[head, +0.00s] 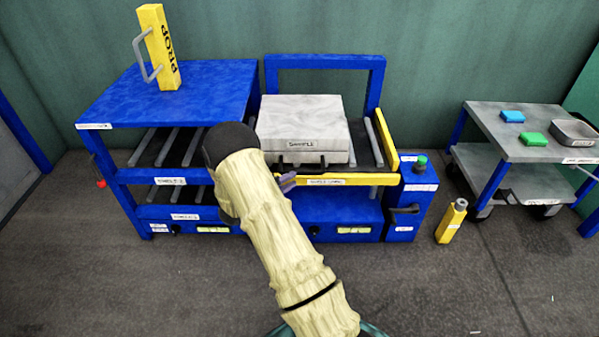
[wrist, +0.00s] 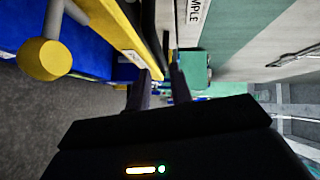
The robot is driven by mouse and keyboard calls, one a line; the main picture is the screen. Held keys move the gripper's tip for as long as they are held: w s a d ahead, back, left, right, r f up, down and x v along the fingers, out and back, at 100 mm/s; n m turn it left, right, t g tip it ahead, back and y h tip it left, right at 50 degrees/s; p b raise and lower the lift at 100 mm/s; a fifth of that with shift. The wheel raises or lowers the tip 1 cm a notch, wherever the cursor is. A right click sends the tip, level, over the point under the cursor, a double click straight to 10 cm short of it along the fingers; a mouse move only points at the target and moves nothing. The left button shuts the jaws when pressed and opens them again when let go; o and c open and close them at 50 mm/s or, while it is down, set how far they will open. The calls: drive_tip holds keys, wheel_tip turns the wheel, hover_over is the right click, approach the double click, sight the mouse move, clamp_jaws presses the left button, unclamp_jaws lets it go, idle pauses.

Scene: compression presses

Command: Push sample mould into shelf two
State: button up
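The sample mould (head: 303,125) is a light grey block labelled SAMPLE. It sits on the roller loader (head: 379,142) with yellow edges, right of the blue rack. A dark handle (head: 303,162) is on its front. My gripper (head: 288,182) is low at the loader's front edge, just left of that handle, partly hidden by my arm. In the wrist view my gripper's fingers (wrist: 160,92) are apart, with a gap between them. The mould's label (wrist: 195,12) is close by. The rack's upper roller shelf (head: 168,147) and lower shelf (head: 165,195) look empty; my arm covers their right ends.
A yellow PROP block (head: 160,48) stands on the rack's top. A control box (head: 410,200) with a green button and a yellow bottle (head: 452,222) are right of the loader. A grey cart (head: 540,140) stands further right. The foreground floor is clear.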

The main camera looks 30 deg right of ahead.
drive_tip(key=p+v, duration=0.3)
drive_tip(key=v, duration=0.7)
drive_tip(key=shift+s+a, duration=0.1)
drive_tip(key=w+a+r+n+t+y+p, duration=0.3)
drive_tip(key=w+r+n+t+y, duration=0.3)
drive_tip(key=r+n, duration=0.3)
drive_tip(key=s+a+r+n+y+p, duration=0.2)
drive_tip(key=s+a+r+n+y, duration=0.1)
drive_tip(key=a+r+n+y, duration=0.35)
drive_tip(key=s+r+n+g+y+p, duration=0.1)
drive_tip(key=s+r+n+g, duration=0.2)
drive_tip(key=s+n, duration=0.5)
drive_tip(key=s+r+n+g+y+p, duration=0.2)
drive_tip(key=s+n, duration=0.6)
drive_tip(key=s, duration=0.7)
drive_tip(key=shift+s+r+g, duration=0.35)
drive_tip(key=shift+r+g, duration=0.5)
drive_tip(key=shift+g, duration=0.15)
drive_tip(key=shift+a+y, duration=0.1)
drive_tip(key=shift+y, duration=0.15)
